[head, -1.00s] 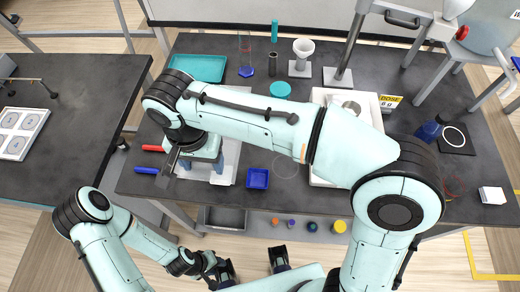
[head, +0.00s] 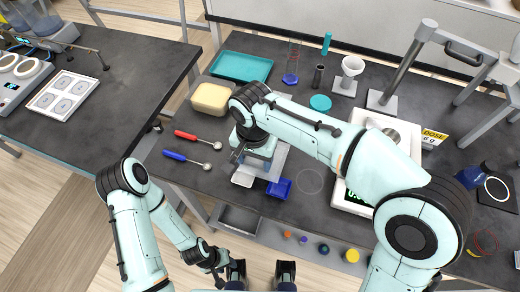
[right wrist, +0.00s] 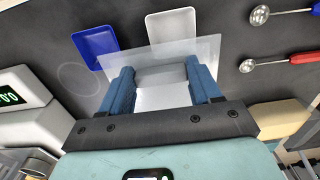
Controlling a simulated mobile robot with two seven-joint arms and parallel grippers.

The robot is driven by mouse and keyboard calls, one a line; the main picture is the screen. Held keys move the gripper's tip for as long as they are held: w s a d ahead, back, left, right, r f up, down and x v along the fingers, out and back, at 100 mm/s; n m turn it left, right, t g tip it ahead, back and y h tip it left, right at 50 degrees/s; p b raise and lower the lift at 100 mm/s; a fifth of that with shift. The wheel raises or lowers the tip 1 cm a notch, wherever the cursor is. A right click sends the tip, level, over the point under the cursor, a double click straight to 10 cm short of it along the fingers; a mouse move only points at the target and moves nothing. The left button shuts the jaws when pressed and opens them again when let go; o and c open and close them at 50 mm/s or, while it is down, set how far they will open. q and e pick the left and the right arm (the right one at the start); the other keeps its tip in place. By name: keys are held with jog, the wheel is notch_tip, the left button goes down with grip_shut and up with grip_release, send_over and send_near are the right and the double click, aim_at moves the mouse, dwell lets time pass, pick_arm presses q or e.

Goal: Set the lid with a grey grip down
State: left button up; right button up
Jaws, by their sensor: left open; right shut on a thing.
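My right gripper (head: 250,162) is shut on the grey grip (right wrist: 160,76) of a clear, flat lid (right wrist: 204,50). In the right wrist view its two blue fingers (right wrist: 160,88) stand on either side of the grip. The lid overlaps the near edges of a blue dish (right wrist: 97,46) and a white dish (right wrist: 172,25) in that view; I cannot tell how high it is above the table. In the head view the lid (head: 279,162) shows partly beside my gripper, the rest hidden by my arm. My left gripper (head: 260,271) is open and empty near the bottom edge.
A pale yellow box (head: 210,99) stands left of my right gripper, before a teal tray (head: 240,67). A red-handled spoon (head: 186,135) and a blue-handled one (head: 175,155) lie at left. A scale (head: 349,197) stands right. Dark tabletop between spoons and yellow box is clear.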

jog(key=w+f, duration=0.1)
jog(key=w, duration=0.1)
jog(key=w+d+f, duration=0.1)
jog(key=w, duration=0.1)
jog(key=shift+d+f, duration=0.15)
jog(key=shift+f, duration=0.25)
pick_arm(q)
jog(key=shift+r, duration=0.15)
pick_arm(e)
jog(key=shift+s, duration=0.15)
jog(key=o, duration=1)
jog(key=shift+f, duration=0.15)
jog(key=shift+o, duration=0.2)
pick_arm(q)
jog(key=shift+w+r+p, duration=0.3)
jog(key=shift+r+p, duration=0.35)
jog(key=shift+w+r+p, duration=0.3)
jog(key=shift+r+p, duration=0.3)
pick_arm(e)
notch_tip(320, 180, up, 12)
jog(key=shift+r, duration=0.2)
